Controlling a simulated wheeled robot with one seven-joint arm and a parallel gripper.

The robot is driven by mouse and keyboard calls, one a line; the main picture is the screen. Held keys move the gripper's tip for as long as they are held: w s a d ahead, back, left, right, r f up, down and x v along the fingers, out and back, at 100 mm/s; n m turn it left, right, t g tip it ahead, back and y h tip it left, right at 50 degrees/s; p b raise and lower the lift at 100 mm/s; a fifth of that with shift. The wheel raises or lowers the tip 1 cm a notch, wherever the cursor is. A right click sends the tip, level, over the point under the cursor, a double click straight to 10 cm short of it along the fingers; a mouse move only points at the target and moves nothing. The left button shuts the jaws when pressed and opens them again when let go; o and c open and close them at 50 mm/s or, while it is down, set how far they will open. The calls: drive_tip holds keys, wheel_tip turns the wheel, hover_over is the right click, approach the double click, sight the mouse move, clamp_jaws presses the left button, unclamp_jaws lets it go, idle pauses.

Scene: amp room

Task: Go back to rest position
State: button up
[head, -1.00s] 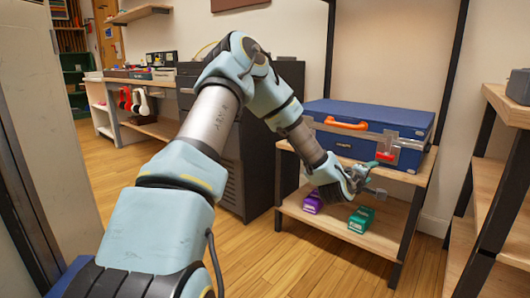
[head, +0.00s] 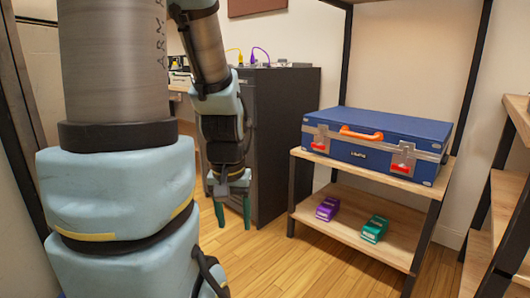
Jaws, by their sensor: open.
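My gripper (head: 232,212) hangs pointing down in the middle-left of the head view, in front of the dark cabinet. Its two green-tipped fingers are apart, and nothing shows between them. My arm is folded up close to the camera and fills much of the left side. The gripper is clear of the shelf and the things on it.
A wooden shelf unit (head: 310,221) stands at right. A blue case (head: 395,133) with orange handle lies on its upper board; a purple pedal (head: 327,208) and a green pedal (head: 374,229) sit below. A dark cabinet (head: 283,120) stands behind my gripper. Another shelf edges the right.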

wheel_tip(320, 180, up, 37)
drive_tip(key=p, duration=3.6)
drive_tip(key=shift+w+r, duration=0.15)
drive_tip(key=shift+d, duration=0.1)
